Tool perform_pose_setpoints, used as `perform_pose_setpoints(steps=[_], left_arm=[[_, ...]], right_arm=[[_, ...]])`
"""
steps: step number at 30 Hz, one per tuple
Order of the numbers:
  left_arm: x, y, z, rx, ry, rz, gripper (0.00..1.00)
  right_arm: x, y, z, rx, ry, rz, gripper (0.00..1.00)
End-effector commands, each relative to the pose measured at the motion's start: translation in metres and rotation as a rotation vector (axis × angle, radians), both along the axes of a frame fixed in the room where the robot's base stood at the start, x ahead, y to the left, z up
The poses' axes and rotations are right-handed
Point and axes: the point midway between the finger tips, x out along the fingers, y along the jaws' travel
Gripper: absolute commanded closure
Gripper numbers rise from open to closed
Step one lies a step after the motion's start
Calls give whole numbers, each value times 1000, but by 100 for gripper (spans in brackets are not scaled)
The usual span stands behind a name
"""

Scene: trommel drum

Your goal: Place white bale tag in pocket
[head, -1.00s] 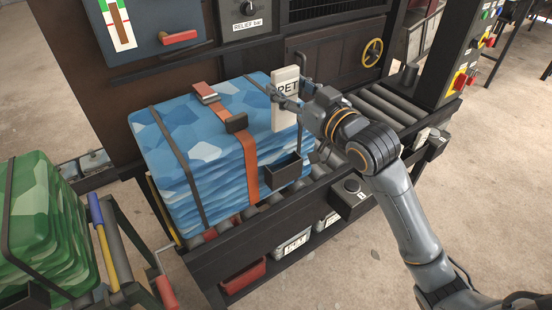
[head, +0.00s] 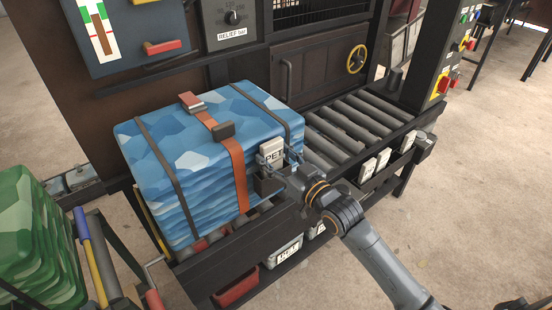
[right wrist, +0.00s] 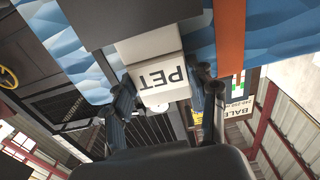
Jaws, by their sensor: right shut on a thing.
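The white bale tag (head: 272,152), lettered PET, is upright against the front face of the strapped blue bale (head: 185,150). My right gripper (head: 286,169) is shut on the tag; the right wrist view shows its fingers on both sides of the tag (right wrist: 160,74). The dark pocket (head: 267,185) is on the bale's front, directly below the tag and partly hidden by the gripper. I cannot tell whether the tag's lower edge is inside the pocket. My left gripper is out of view.
An empty roller conveyor (head: 357,125) runs to the right of the bale. A green bale (head: 35,245) on a cart is at the left. Several labelled bins and a red bin (head: 236,286) sit under the conveyor frame. A yellow handwheel (head: 356,59) is on the machine behind.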

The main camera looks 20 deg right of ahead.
Motion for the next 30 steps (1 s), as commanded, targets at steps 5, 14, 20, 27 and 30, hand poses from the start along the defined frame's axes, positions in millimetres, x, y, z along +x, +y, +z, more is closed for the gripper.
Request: perform_pose_setpoints(steps=[5, 14, 20, 27, 30], left_arm=[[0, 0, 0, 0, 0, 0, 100], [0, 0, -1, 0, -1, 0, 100], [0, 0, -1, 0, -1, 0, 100], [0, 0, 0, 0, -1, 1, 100], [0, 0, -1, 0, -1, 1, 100]], right_arm=[[0, 0, -6, 1, -2, 0, 73], [0, 0, -8, 0, -1, 0, 36], [0, 0, -8, 0, -1, 0, 20], [0, 0, -5, 1, -2, 0, 20], [-7, -2, -6, 0, -1, 0, 20]])
